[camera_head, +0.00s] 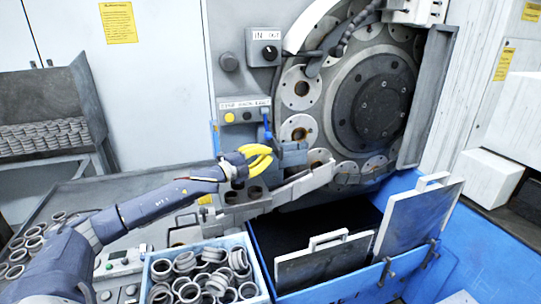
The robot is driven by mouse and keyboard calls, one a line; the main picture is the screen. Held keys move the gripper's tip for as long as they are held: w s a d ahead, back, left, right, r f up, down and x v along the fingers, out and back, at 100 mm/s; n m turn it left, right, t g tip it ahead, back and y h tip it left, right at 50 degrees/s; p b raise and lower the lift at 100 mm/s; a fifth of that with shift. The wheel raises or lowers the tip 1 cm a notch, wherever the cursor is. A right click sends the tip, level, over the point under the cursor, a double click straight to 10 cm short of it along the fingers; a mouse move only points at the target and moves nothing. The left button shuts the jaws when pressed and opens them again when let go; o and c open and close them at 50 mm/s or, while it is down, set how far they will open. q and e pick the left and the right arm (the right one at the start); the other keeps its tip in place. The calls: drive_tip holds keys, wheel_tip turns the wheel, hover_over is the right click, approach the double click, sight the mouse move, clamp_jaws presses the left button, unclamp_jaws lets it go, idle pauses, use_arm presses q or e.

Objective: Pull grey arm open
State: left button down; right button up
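The grey arm (305,186) is a light grey stepped bar in front of the grinder's large round disc. It slants from the lower left up to the right. My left gripper (271,155) has yellow fingers and is above the left part of the grey arm, beside the blue-grey block (292,155). The fingers point right and their tips look close together. I cannot tell whether they are shut, or whether they touch the machine. My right gripper is not in view.
A blue bin (262,253) with two grey handled lids (325,262) stands at the front right. A box of metal rings (250,246) is at the front centre. A control box (243,110) with buttons is behind the gripper. Loose rings (17,252) lie at the left.

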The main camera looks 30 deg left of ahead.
use_arm(q)
drive_tip(key=shift+a, duration=0.2)
drive_tip(key=shift+s+d, duration=0.1)
drive_tip(key=shift+d, duration=0.05)
idle(0.4)
drive_tip(key=a+v, duration=0.1)
drive_tip(key=v, duration=0.7)
idle(0.7)
